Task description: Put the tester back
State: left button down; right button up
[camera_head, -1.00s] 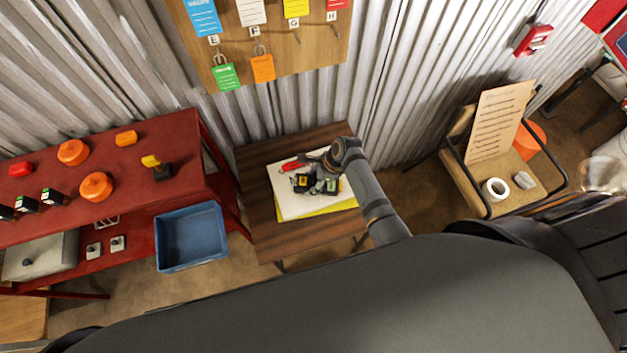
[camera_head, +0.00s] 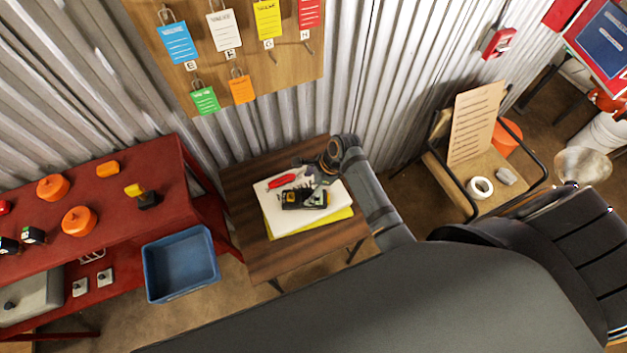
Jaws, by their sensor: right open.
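The tester appears to be the black and yellow device (camera_head: 303,199), lying on white sheets (camera_head: 275,215) on the small wooden table (camera_head: 240,183). A red tool (camera_head: 282,181) lies just behind it on the sheets. My right gripper (camera_head: 314,180) is open over the sheets, at the back right side of the device. I cannot tell whether its fingers touch the device. The gripper hides part of the sheets' back right corner. My left gripper is not in view.
A red bench (camera_head: 115,196) with orange caps (camera_head: 79,221) stands at left, with a blue bin (camera_head: 181,265) at its front. A tag board (camera_head: 217,87) hangs on the wall above. A stand with a tape roll (camera_head: 480,187) is at right. Yellow sheets (camera_head: 333,217) lie under the white ones.

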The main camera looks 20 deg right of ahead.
jog(key=shift+v, duration=2.4)
